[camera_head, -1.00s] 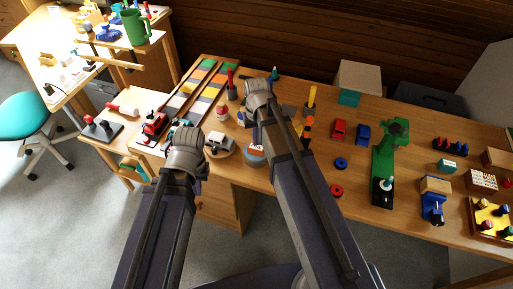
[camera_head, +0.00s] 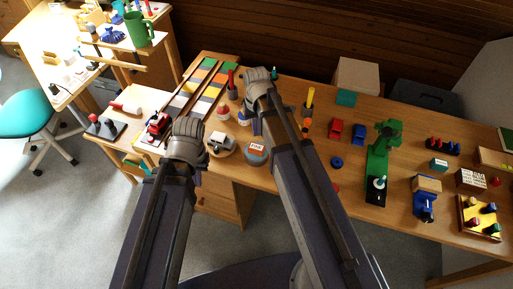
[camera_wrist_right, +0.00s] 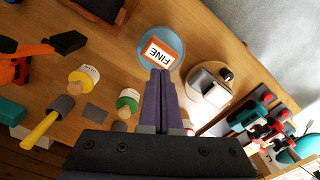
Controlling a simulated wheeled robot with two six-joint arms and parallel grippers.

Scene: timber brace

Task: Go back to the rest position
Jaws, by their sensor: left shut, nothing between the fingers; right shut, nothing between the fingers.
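My left gripper (camera_head: 187,135) is at the end of the left arm, over the left part of the bench near a red-and-black tool. Its fingers are mostly hidden by the wrist. My right arm reaches over the middle of the workbench (camera_head: 300,125), and its wrist covers most of the right gripper (camera_head: 257,88). In the right wrist view the two dark fingers of the right gripper (camera_wrist_right: 162,76) are together, with nothing between them. They point towards a round blue tin labelled FINE (camera_wrist_right: 168,38). No object is held by either gripper.
The bench holds a grey device (camera_head: 221,145), a green clamp-like tool (camera_head: 379,165), red (camera_head: 336,129) and blue blocks, and a yellow tray (camera_head: 466,214). A teal chair (camera_head: 27,118) and a side desk with a green mug (camera_head: 139,30) stand left. Grey floor lies in front.

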